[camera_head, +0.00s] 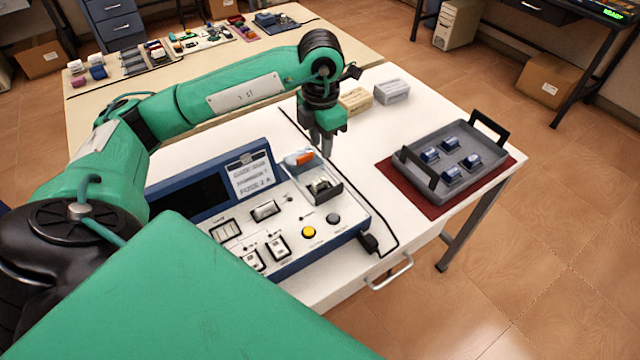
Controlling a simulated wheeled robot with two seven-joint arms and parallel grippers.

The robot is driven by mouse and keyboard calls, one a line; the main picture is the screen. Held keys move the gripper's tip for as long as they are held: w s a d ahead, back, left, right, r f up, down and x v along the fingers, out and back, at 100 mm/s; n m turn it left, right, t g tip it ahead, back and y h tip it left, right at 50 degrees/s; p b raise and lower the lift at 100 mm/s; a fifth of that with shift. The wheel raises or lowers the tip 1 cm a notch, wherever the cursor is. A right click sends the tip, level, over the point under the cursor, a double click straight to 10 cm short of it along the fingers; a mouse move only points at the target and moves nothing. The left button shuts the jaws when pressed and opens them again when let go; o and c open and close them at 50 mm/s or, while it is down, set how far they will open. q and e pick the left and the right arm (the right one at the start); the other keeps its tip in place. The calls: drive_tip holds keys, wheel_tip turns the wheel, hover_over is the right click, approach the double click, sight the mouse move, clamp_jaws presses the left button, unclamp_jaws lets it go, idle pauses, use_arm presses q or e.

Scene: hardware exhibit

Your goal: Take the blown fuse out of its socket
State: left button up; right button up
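A blue-framed exhibit panel (343,228) with a white face stands on the white table. Near its upper right is a dark open socket bay (324,190) with a small dark and metallic part inside; I cannot tell whether that is the blown fuse. Another small cylindrical part (264,210) sits further left on the panel. My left gripper (322,150) points down above and just behind the bay, apart from it. Its fingers show nearly edge-on, so I cannot tell their opening; nothing shows held. My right gripper is not in view.
A grey tray (424,192) with black handles holds several blue cylinders on a red mat (400,200) at right. An orange-and-grey item (299,158) lies at the panel's back edge. Two small boxes (392,91) stand behind. A black cable (396,235) runs along the right.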

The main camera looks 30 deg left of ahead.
use_arm(q)
hover_over(323, 179)
drive_tip(key=f, duration=0.6)
drive_tip(key=shift+s+a+f+p, duration=0.15)
drive_tip(key=shift+s+p, duration=0.2)
drive_tip(key=shift+p, duration=0.05)
drive_tip(key=f, duration=0.1)
drive_tip(key=f+p, duration=0.1)
drive_tip(key=f, duration=0.2)
drive_tip(key=shift+w+d+p, duration=0.2)
drive_tip(key=shift+w+p, duration=0.1)
drive_tip(key=shift+f, duration=0.65)
clamp_jaws()
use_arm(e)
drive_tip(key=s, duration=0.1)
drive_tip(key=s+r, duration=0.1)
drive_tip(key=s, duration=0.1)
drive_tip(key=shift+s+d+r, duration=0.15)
